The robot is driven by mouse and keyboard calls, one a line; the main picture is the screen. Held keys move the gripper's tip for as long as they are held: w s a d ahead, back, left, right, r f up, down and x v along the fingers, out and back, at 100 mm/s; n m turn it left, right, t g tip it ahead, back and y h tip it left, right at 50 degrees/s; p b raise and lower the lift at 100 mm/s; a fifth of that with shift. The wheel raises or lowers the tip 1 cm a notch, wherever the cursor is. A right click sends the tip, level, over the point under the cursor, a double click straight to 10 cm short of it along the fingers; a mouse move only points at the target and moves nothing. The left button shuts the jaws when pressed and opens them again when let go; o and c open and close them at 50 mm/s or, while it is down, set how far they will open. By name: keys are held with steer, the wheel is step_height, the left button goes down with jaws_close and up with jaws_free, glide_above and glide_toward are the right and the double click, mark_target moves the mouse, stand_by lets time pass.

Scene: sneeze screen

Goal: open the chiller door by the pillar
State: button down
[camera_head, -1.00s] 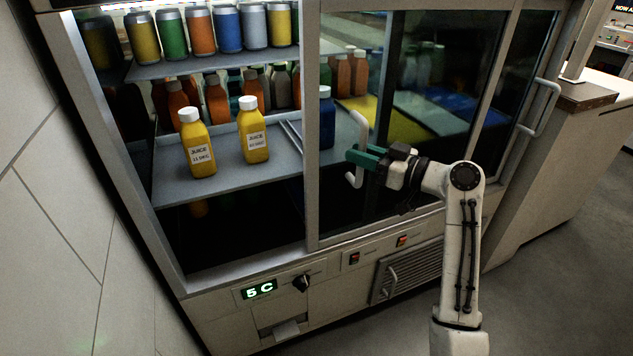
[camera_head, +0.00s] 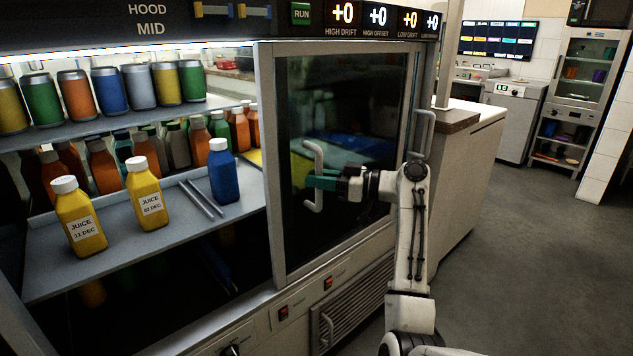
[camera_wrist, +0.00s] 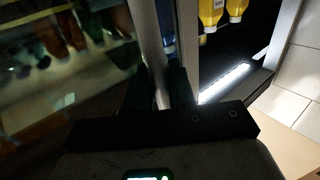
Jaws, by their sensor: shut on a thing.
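The chiller door (camera_head: 345,110) is a dark glass sliding panel in a grey metal frame. It stands at the right part of the chiller, and the left part of the front is open. Its pale handle (camera_head: 318,155) is an upright bar on the glass. My gripper (camera_head: 318,182), with green fingers, is shut on the handle about midway up. In the wrist view a pale bar runs down between the dark fingers (camera_wrist: 160,95). The exact finger contact is dark there.
Several juice bottles, including a yellow one (camera_head: 80,220) and a blue one (camera_head: 222,172), stand on the exposed shelf, with cans (camera_head: 138,88) above. A second handle (camera_head: 424,132) is at the right. A counter (camera_head: 465,165) adjoins the chiller; floor to its right is clear.

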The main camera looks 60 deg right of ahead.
steer(key=c, duration=1.1)
jaws_free()
steer(key=p+v, duration=0.1)
steer(key=v, duration=0.9)
steer(key=shift+s, duration=0.4)
